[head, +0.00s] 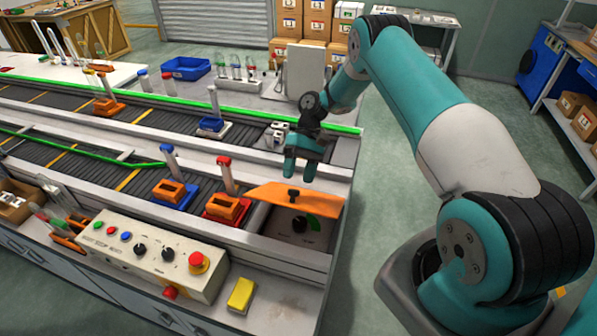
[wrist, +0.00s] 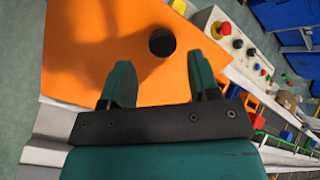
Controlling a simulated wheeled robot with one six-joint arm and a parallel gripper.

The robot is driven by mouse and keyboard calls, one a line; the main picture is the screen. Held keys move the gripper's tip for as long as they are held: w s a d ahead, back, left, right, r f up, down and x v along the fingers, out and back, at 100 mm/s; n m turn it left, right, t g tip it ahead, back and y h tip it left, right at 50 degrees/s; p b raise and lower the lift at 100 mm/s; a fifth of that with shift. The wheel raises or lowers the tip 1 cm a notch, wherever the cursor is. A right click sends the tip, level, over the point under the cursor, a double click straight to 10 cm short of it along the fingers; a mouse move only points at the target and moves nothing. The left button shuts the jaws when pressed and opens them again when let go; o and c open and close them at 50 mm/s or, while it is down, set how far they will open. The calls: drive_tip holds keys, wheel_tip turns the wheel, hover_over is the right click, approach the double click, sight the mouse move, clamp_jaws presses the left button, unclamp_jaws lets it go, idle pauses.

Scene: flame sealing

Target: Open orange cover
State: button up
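The orange cover (head: 312,200) is a flat orange plate at the right end of the conveyor bench, with a black knob (head: 293,194) on top. It looks tilted up, and a grey panel with a dial (head: 300,224) shows below its front edge. In the wrist view the orange cover (wrist: 85,50) fills the upper left, and the black knob (wrist: 162,40) stands beyond the fingertips. My gripper (head: 300,178) hangs above the cover's back edge with its fingers apart. The gripper (wrist: 160,80) is empty in the wrist view, and the knob lies ahead of the gap between the fingers.
A control box (head: 150,255) with a red emergency button (head: 198,262) stands left of the cover. A yellow block (head: 241,294) lies on the front ledge. Orange and red holders (head: 227,209) with tubes stand on the conveyor to the left. The floor at right is clear beside my arm.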

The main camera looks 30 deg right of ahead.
drive_tip(key=shift+r, duration=0.55)
wheel_tip(320, 180, up, 19)
drive_tip(key=p, duration=0.6)
drive_tip(key=shift+p, duration=0.3)
